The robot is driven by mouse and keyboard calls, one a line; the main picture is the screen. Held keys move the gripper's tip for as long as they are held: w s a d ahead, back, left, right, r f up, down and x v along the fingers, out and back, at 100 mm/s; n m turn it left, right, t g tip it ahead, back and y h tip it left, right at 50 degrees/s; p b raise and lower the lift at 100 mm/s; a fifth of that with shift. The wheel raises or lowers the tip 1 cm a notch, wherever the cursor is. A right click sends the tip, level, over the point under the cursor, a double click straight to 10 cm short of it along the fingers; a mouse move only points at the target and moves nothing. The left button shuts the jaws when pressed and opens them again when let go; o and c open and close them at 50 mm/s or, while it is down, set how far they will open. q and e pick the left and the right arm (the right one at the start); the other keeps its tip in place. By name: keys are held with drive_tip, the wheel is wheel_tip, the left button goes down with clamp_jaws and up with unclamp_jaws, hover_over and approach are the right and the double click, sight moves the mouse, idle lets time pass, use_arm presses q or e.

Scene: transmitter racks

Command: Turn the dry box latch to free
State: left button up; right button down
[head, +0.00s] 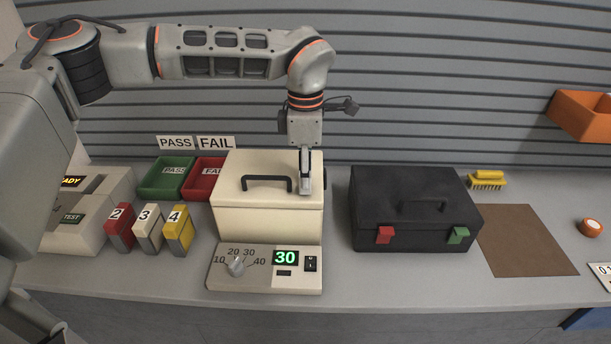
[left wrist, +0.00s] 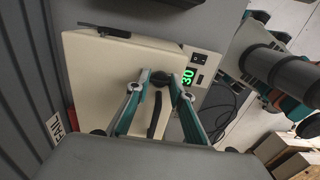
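The cream dry box (head: 258,214) stands on the counter with its lid down and a black bar handle (head: 266,184) on top. My left gripper (head: 304,190) points down at the lid's right part, to the right of the handle. In the left wrist view my left gripper (left wrist: 159,76) has its fingertips close together on either side of a small dark knob-like piece (left wrist: 160,80), which looks like the latch. In the head view the gripper hides this piece. I cannot tell whether the fingers touch it or how it is turned. My right gripper is not in view.
The front panel (head: 265,282) has a dial, a green 30 display and a switch. A black case (head: 405,190) stands close to the right. Red (head: 205,170) and green (head: 165,170) trays and numbered blocks (head: 148,230) are to the left. A brown mat (head: 525,240) lies to the right.

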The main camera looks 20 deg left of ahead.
use_arm(q)
drive_tip(key=shift+n, duration=0.3)
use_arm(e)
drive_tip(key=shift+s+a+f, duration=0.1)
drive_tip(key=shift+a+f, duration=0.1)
use_arm(q)
drive_tip(key=shift+f+n+b, duration=0.1)
drive_tip(key=shift+n+b, duration=0.6)
drive_tip(key=shift+n, duration=0.2)
drive_tip(key=shift+n+b, duration=0.4)
drive_tip(key=shift+n, duration=0.5)
drive_tip(key=shift+n+b, duration=0.35)
drive_tip(key=shift+n, duration=0.95)
drive_tip(key=n+b, duration=0.1)
drive_tip(key=n, duration=0.4)
drive_tip(key=shift+b, duration=0.3)
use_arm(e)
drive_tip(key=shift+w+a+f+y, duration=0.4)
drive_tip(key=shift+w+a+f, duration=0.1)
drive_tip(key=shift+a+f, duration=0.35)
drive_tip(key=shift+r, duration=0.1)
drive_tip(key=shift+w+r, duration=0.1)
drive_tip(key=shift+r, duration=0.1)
use_arm(q)
drive_tip(key=o, duration=1.1)
